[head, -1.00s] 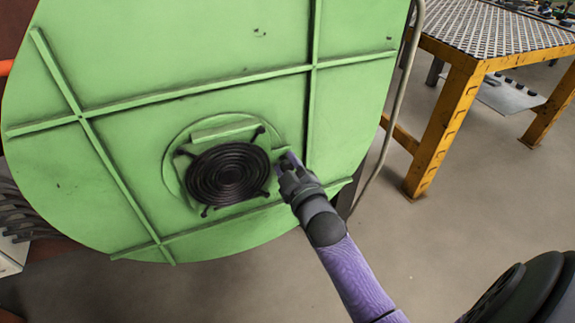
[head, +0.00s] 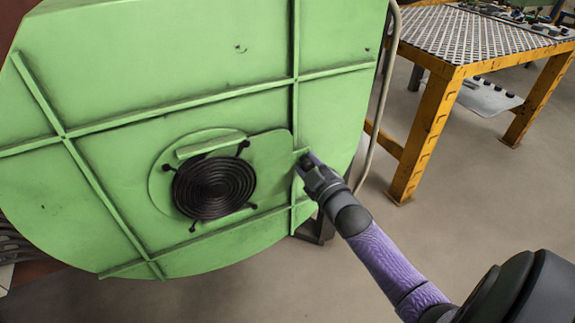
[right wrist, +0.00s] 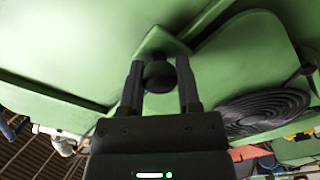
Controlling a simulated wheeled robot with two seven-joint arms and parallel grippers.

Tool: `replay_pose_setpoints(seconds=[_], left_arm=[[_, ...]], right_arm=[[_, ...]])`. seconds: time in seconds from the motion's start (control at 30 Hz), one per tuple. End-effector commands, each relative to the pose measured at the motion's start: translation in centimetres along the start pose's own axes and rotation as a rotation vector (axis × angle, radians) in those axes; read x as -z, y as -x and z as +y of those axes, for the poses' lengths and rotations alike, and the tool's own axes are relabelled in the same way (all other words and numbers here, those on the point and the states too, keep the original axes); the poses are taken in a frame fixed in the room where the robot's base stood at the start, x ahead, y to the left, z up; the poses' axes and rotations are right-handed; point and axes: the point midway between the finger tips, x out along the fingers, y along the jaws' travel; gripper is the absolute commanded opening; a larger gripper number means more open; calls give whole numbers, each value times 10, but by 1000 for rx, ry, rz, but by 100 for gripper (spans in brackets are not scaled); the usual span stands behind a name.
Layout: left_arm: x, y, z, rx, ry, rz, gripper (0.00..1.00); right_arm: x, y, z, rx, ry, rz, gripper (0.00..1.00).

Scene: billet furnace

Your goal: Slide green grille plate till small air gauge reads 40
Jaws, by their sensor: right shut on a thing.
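The round green casing (head: 110,170) fills the left of the head view. On it sits a black spiral grille (head: 214,188), fully uncovered. The green plate (head: 268,158) lies flat just right of the grille, with a small tab at its right edge. My right gripper (head: 308,164) is at that tab. In the right wrist view, my right gripper (right wrist: 159,80) is shut around a dark round knob (right wrist: 158,75) on the green tab. The grille shows to the right there (right wrist: 262,112). No small air gauge is visible. My left gripper is not in view.
A yellow steel table (head: 428,130) with a patterned top stands at the right. A grey hose or pipe (head: 387,95) runs down the casing's right edge. Raised green ribs (head: 295,60) cross the casing. The grey floor (head: 400,240) between casing and table is clear.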

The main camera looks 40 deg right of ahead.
Motion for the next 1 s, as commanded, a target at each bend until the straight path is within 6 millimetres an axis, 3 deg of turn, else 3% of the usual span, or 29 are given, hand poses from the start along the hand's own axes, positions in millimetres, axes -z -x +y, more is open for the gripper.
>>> replay_pose_setpoints(seconds=[0.37,0.4,0.53,0.83,1.0], left_arm=[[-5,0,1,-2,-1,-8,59],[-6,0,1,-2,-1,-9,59],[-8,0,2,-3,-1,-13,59],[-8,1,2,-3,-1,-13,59],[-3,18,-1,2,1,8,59]], right_arm=[[-7,1,4,3,-1,-5,0],[-7,0,4,3,-1,-5,49],[-6,0,4,2,-1,-4,76],[-5,2,5,1,-2,-2,78],[-2,26,9,0,-4,-3,78]])
